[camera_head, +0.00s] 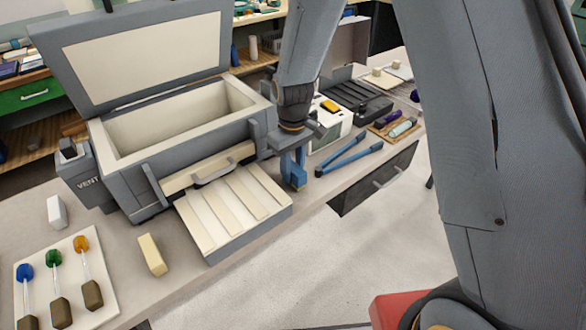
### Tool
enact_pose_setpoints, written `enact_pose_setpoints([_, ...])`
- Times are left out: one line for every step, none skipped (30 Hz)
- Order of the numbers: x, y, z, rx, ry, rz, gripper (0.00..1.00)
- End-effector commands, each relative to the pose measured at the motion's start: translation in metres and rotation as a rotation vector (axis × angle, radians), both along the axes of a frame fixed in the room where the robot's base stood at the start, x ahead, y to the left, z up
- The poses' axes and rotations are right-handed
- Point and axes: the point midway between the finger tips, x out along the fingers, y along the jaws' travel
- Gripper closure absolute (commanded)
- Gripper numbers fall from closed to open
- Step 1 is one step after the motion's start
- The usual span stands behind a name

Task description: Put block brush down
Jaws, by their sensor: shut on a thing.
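My gripper (288,153) hangs over the right side of the kiln-like box's front, above the bench near its front edge. It is shut on the block brush (297,178), a small upright blue piece with a yellowish patch at its lower end. The brush is just beside the right back corner of the slatted tray (222,213). I cannot tell whether its lower end touches the bench or tray. The gripper and wrist partly hide the brush's upper part.
The grey box (128,170) stands with its lid (140,60) raised. Blue-handled tongs (349,159) lie just right of the brush. A cream block (152,254), a white block (57,211) and a board with glass rods (85,308) are at left. An open drawer (375,180) juts out at right.

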Motion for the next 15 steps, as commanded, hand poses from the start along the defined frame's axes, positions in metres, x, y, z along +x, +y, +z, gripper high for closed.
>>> enact_pose_setpoints([-0.0001, -0.0003, -0.0023, 0.0, 0.0, -0.001, 0.92])
enact_pose_setpoints([0.0001, -0.0004, -0.0032, 0.0, 0.0, -0.001, 0.92])
enact_pose_setpoints([0.0003, -0.0006, -0.0038, 0.0, 0.0, -0.001, 0.92])
enact_pose_setpoints([0.0004, -0.0006, -0.0039, 0.001, -0.001, -0.001, 0.92])
enact_pose_setpoints([0.0004, -0.0007, -0.0039, 0.001, -0.001, -0.001, 0.92])
enact_pose_setpoints([0.0005, -0.0007, -0.0038, 0.001, -0.001, -0.001, 0.92])
enact_pose_setpoints([0.0005, -0.0007, -0.0038, 0.001, -0.001, -0.001, 0.92])
enact_pose_setpoints([0.0005, -0.0007, -0.0038, 0.001, -0.001, -0.002, 0.92])
enact_pose_setpoints([0.0006, -0.0008, -0.0039, 0.001, -0.001, -0.002, 0.92])
enact_pose_setpoints([0.0005, -0.0009, -0.0043, 0.0, 0.0, -0.002, 0.92])
enact_pose_setpoints([0.0005, -0.0009, -0.005, 0.0, 0.0, -0.002, 0.92])
enact_pose_setpoints([0.0004, -0.0009, -0.0063, 0.0, 0.0, -0.002, 0.92])
enact_pose_setpoints([0.0004, -0.0009, -0.0072, 0.0, 0.0, -0.002, 0.92])
enact_pose_setpoints([0.0004, -0.0009, -0.007, 0.0, 0.0, -0.002, 0.7])
enact_pose_setpoints([0.0003, -0.001, -0.0067, 0.0, 0.0, -0.002, 0.64])
